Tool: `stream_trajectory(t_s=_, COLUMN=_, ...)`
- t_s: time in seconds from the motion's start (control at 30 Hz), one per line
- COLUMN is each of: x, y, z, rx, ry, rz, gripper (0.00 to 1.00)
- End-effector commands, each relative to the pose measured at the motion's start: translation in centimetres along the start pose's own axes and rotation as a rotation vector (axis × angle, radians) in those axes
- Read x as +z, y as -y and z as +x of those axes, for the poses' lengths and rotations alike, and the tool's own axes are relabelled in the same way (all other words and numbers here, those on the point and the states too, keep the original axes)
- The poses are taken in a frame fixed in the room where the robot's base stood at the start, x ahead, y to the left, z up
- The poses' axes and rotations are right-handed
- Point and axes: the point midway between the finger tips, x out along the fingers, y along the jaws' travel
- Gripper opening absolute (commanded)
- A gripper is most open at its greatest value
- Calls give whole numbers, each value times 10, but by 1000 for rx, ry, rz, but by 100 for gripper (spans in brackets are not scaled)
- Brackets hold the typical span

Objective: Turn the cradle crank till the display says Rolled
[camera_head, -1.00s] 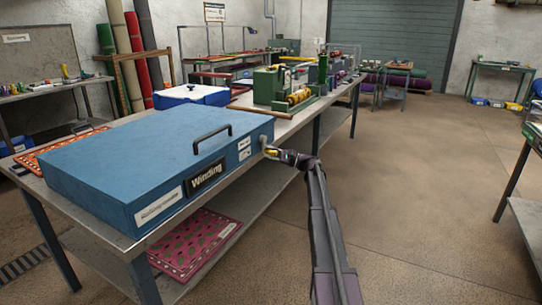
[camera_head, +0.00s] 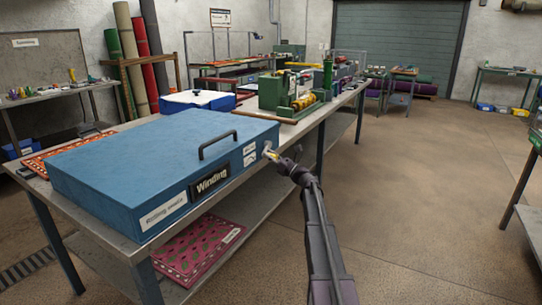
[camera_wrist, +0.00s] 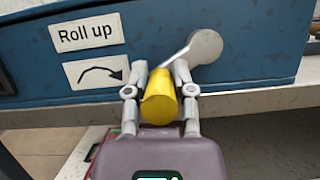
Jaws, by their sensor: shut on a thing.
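The blue rolling cradle (camera_head: 140,160) sits on the metal bench, with a black handle on its lid. Its display (camera_head: 208,183) on the front reads "Winding". The crank (camera_wrist: 203,48) is a grey disc and arm on the cradle's front face, with a yellow knob (camera_wrist: 160,102) at its end. In the wrist view the arm runs down and left from the disc to the knob. My gripper (camera_wrist: 160,92) is shut on the yellow knob, one finger on each side. In the head view my gripper (camera_head: 275,157) is at the cradle's right end.
"Roll up" label (camera_wrist: 87,34) and a curved-arrow label (camera_wrist: 96,72) are left of the crank. A patterned rug (camera_head: 197,250) lies on the shelf below. A green machine (camera_head: 290,92) stands farther along the bench. The floor right of the bench is clear.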

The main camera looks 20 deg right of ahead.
Motion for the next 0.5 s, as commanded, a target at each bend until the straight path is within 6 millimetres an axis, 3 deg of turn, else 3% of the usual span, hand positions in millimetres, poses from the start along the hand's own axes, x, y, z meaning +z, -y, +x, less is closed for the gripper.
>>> stream_trajectory(t_s=0.5, x=25, y=-8, z=11, rx=-188, ry=1, rz=454, gripper=0)
